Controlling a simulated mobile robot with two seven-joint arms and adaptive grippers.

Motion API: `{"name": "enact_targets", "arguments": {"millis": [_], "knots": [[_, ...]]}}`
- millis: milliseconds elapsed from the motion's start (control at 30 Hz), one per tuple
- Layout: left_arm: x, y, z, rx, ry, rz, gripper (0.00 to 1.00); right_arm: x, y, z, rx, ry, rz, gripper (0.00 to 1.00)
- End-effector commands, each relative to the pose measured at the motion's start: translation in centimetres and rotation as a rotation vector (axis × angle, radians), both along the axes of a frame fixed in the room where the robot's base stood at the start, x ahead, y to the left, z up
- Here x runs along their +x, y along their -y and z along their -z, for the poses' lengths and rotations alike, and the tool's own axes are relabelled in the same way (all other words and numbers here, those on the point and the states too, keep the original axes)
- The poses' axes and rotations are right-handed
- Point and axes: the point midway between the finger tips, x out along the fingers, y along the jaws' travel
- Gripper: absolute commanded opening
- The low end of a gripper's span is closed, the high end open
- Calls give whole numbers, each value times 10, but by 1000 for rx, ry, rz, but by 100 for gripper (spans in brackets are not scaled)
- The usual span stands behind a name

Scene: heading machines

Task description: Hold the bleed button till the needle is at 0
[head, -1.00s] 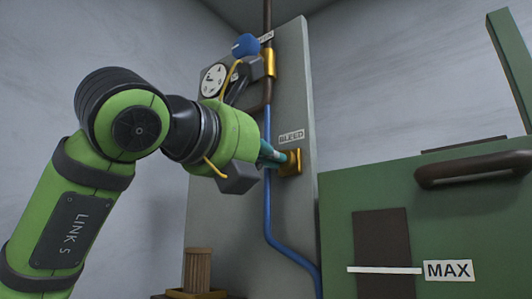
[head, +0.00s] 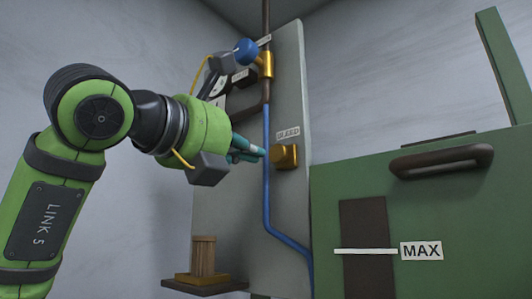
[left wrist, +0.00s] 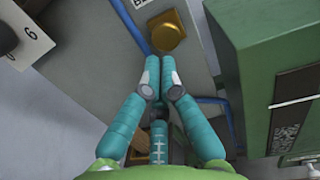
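The gold bleed button (head: 285,156) sits on the grey panel (head: 290,80) under the BLEED label (head: 288,133). It also shows at the top of the left wrist view (left wrist: 167,32). My left gripper (head: 262,153) is just left of the button, apart from it, with its teal fingertips pointing toward it. In the left wrist view its fingertips (left wrist: 155,78) are drawn together and hold nothing. The white gauge (head: 218,87) is mostly hidden behind my arm. A cut-off corner of a white dial (left wrist: 36,35) shows in the left wrist view; no needle can be read. My right gripper is not in view.
A blue pipe (head: 266,195) runs down the panel close to my fingertips. A blue-knobbed valve (head: 246,51) is above. A green tank (head: 460,225) with a dark handle and MAX mark stands right.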

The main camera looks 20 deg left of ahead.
Motion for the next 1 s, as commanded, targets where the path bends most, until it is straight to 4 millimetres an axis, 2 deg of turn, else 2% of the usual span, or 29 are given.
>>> {"name": "enact_targets", "arguments": {"millis": [33,200,300,400,500,600,1000], "knots": [[-20,-2,3,1,19,5,0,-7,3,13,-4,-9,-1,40],[-56,-14,5,1,16,6,0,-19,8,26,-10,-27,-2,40],[-72,-19,6,1,14,6,0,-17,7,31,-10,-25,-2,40],[-83,-23,5,1,14,7,0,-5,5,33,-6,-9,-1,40],[-90,-25,5,2,14,7,0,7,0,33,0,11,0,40],[-92,-25,4,2,14,7,0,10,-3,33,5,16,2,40],[-92,-25,4,1,14,7,0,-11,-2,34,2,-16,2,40]]}}
